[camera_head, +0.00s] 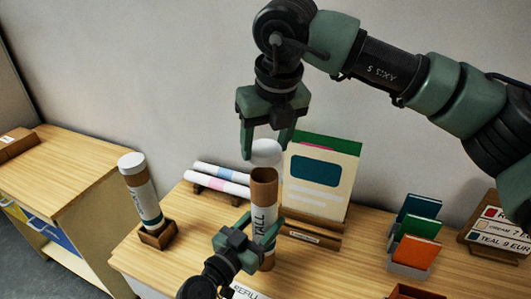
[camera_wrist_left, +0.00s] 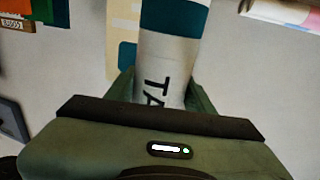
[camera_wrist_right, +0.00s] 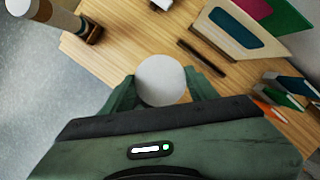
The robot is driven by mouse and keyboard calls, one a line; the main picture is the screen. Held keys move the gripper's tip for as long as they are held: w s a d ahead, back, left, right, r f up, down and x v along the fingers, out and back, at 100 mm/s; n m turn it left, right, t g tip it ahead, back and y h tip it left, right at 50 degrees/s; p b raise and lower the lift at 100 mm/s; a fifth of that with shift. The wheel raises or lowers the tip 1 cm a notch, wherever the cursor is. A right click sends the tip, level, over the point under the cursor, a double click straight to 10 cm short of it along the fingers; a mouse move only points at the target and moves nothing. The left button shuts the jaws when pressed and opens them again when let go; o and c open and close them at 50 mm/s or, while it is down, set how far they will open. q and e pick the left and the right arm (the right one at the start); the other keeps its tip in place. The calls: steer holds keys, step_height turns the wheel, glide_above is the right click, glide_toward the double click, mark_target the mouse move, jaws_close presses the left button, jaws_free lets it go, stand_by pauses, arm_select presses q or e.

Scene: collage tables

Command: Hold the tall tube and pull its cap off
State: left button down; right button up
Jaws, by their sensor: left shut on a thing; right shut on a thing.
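The tall tube (camera_head: 264,200) stands upright above the table, with "TALL" on its white label and its brown top rim open. My left gripper (camera_head: 257,232) is shut around the tube's lower part. The tube's label and teal band also show between the fingers in the left wrist view (camera_wrist_left: 165,75). The white cap (camera_head: 267,152) is apart from the tube, just above and slightly behind its open rim. My right gripper (camera_head: 267,140) comes from above and is shut on the cap. The cap shows as a white disc in the right wrist view (camera_wrist_right: 161,80).
Another capped tube (camera_head: 140,190) leans in a wooden holder (camera_head: 158,235) at left. Thin rolls (camera_head: 220,180) lie on a rack behind. A large board (camera_head: 320,180) stands close behind the tall tube. Small books (camera_head: 415,245) and a price sign (camera_head: 495,230) are at right.

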mark_target(267, 151)
arm_select(q)
steer(key=shift+c, duration=2.4)
jaws_free()
steer(key=shift+f, duration=0.25)
steer(key=shift+w, duration=0.1)
arm_select(e)
steer(key=shift+w, duration=0.1)
arm_select(q)
steer(key=shift+r, duration=0.1)
arm_select(e)
steer(key=shift+f, duration=0.1)
step_height(267, 151, down, 4)
steer(key=b, duration=0.3)
steer(key=shift+r+b, duration=0.2)
steer(key=shift+b, duration=0.15)
arm_select(q)
steer(key=v, duration=1.2)
arm_select(e)
steer(key=shift+f, duration=0.1)
